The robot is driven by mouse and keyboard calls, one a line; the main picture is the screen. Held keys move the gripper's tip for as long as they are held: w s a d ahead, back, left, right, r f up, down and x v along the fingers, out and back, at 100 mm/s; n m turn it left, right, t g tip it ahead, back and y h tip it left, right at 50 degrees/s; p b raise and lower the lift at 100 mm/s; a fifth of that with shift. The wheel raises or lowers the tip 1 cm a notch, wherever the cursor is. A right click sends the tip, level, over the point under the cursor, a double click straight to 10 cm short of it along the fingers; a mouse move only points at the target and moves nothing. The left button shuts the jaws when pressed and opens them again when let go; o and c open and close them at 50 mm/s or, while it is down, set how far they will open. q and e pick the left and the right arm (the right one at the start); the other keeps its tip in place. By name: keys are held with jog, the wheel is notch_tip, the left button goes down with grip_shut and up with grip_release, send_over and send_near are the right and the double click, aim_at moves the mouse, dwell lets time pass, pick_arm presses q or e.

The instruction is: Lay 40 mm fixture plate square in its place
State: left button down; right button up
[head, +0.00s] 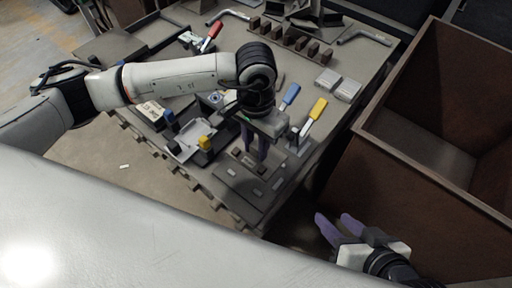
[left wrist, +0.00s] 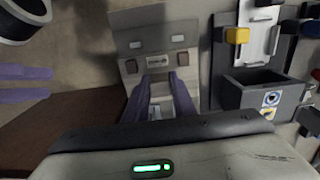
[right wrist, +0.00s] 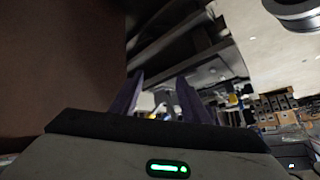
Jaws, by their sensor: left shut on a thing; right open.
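My left gripper (head: 257,158) points down over the front corner of the bench and is shut on a small grey plate, which I take to be the fixture plate (left wrist: 158,86). It shows between the purple fingers in the left wrist view and is mostly hidden by them in the head view. Below and beside it lies a flat dark grey base (head: 240,185) with small light rectangles; in the left wrist view it has two brown blocks (left wrist: 131,66). I cannot tell whether the plate touches the base. My right gripper (head: 338,228) is open and empty, off the bench's front right side.
A large brown open box (head: 400,185) stands right of the bench. A grey tray with a yellow block (head: 205,142) is left of my left gripper.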

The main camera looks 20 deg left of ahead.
aim_at(256, 158)
pick_arm(q)
jog(key=shift+f, duration=0.1)
pick_arm(e)
jog(key=shift+w+f, duration=0.1)
pick_arm(q)
jog(key=shift+b, duration=0.45)
notch_tip(256, 158, down, 4)
jog(key=b, duration=0.3)
jog(key=shift+f+b, duration=0.55)
jog(key=shift+b, duration=0.1)
pick_arm(e)
jog(key=shift+w+a+r+t+y, duration=0.15)
jog(key=shift+a+r+t+y, duration=0.25)
jog(key=shift+r, duration=0.3)
jog(key=shift+w+a+r+t+y, duration=0.1)
jog(key=shift+a+r+t+y, duration=0.1)
jog(key=shift+a+r+y, duration=0.35)
jog(key=shift+w+a+r+t+y, duration=0.15)
jog(key=shift+a+r+t+y, duration=0.25)
jog(key=shift+r, duration=0.45)
pick_arm(q)
jog(key=shift+d+f, duration=0.1)
jog(key=shift+f, duration=0.9)
jog(key=c, duration=1.4)
grip_release()
